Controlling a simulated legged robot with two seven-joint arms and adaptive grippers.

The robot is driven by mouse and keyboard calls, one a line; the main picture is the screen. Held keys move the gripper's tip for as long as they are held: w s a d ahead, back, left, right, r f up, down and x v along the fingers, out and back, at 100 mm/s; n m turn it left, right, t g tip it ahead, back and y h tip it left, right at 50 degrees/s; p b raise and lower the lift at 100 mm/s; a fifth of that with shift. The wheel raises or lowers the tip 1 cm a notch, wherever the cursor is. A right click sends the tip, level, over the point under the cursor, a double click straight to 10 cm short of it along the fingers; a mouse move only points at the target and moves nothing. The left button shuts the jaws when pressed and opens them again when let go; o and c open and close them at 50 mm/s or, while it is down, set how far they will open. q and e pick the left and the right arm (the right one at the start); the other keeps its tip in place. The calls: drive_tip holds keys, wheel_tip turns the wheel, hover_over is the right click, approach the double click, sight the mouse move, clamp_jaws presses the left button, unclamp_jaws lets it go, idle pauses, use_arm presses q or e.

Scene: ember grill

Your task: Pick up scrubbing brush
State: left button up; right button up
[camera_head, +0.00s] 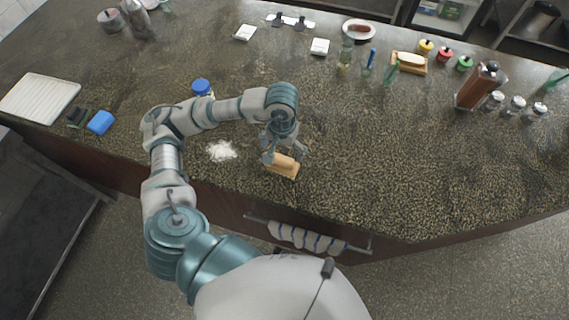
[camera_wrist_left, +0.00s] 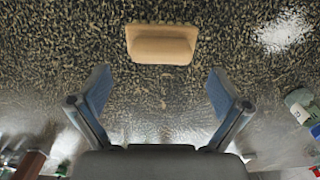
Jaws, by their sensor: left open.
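The scrubbing brush (camera_head: 283,166) shows as a tan, wood-coloured block with a raised grip, lying on the speckled counter (camera_head: 400,170) near its front edge. Its bristles cannot be seen. My left gripper (camera_head: 285,154) is open and points down just over the brush, partly covering it in the head view. In the left wrist view the brush (camera_wrist_left: 161,45) lies ahead of the spread fingers (camera_wrist_left: 158,78), centred between them sideways, with nothing held. My right gripper is not in view.
White powder (camera_head: 221,151) lies left of the brush. A blue-capped bottle (camera_head: 202,88) stands behind my left arm. A blue sponge (camera_head: 100,122) and white board (camera_head: 39,98) are at left. A striped towel (camera_head: 305,238) hangs below the counter edge. The counter right of the brush is clear.

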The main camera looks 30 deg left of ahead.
sight(282, 157)
use_arm(q)
drive_tip(key=shift+a+f, duration=0.35)
drive_tip(key=shift+f, duration=0.3)
wheel_tip(282, 157, down, 5)
drive_tip(key=shift+w+r+p, duration=0.15)
drive_tip(key=shift+p, duration=0.4)
drive_tip(key=shift+d, duration=0.3)
drive_tip(key=shift+c, duration=1.4)
drive_tip(key=c, duration=0.8)
drive_tip(key=shift+c, duration=0.2)
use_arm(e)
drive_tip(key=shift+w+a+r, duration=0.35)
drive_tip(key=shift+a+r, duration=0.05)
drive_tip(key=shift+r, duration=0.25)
